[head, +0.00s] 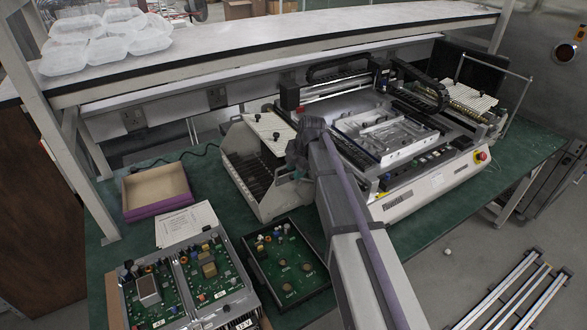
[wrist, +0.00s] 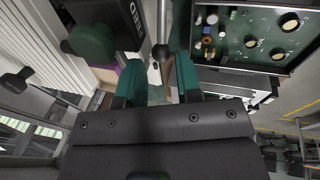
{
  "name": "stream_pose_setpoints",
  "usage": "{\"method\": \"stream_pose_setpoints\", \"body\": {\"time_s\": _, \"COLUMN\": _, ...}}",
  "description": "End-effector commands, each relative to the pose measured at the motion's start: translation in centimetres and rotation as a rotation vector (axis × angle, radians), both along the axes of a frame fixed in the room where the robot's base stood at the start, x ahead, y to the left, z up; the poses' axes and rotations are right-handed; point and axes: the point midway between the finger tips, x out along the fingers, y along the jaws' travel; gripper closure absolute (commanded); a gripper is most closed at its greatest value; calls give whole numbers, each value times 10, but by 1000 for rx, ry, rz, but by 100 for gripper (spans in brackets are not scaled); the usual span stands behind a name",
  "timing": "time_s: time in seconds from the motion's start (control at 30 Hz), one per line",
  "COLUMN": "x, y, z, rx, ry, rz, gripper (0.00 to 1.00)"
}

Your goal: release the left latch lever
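A lever with a dark ball knob (wrist: 160,52) on a grey rod shows in the wrist view. It lies between the lines of my gripper's two green fingertips (wrist: 159,82). The fingers stand apart with a visible gap, and I cannot tell whether either touches the lever. In the head view my gripper (head: 298,165) is at the near right corner of the feeder bank (head: 250,172), partly hidden by my arm. The latch lever is not clear there. A dark block with white lettering (wrist: 132,18) is close to the left finger.
The placement machine (head: 435,190) stands right of the bank. A tray with a green board (head: 262,270), a board panel (head: 185,280), papers (head: 187,223) and a purple-sided box (head: 157,190) lie nearby. The shelf (head: 250,40) crosses behind. Green table right of the box is clear.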

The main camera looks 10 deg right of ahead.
Motion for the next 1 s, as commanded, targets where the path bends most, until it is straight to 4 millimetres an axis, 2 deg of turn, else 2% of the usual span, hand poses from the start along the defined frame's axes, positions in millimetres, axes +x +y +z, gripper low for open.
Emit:
{"method": "stream_pose_setpoints", "body": {"time_s": 0.03, "x": -3, "y": -3, "z": 26, "rx": 0, "ry": 0, "rz": -1, "gripper": 68}}
{"method": "stream_pose_setpoints", "body": {"time_s": 0.1, "x": -7, "y": -6, "z": 44, "rx": 0, "ry": 0, "rz": -1, "gripper": 68}}
{"method": "stream_pose_setpoints", "body": {"time_s": 0.2, "x": -12, "y": -11, "z": 64, "rx": 0, "ry": 0, "rz": -2, "gripper": 68}}
{"method": "stream_pose_setpoints", "body": {"time_s": 0.27, "x": -14, "y": -13, "z": 70, "rx": 0, "ry": 0, "rz": -2, "gripper": 68}}
{"method": "stream_pose_setpoints", "body": {"time_s": 0.77, "x": -15, "y": -15, "z": 68, "rx": 2, "ry": 2, "rz": -9, "gripper": 68}}
{"method": "stream_pose_setpoints", "body": {"time_s": 0.87, "x": -16, "y": -15, "z": 68, "rx": 27, "ry": 31, "rz": -124, "gripper": 68}}
{"method": "stream_pose_setpoints", "body": {"time_s": 0.93, "x": -21, "y": -16, "z": 68, "rx": 57, "ry": 84, "rz": -314, "gripper": 68}}
{"method": "stream_pose_setpoints", "body": {"time_s": 1.0, "x": -41, "y": -17, "z": 66, "rx": 86, "ry": 161, "rz": -583, "gripper": 68}}
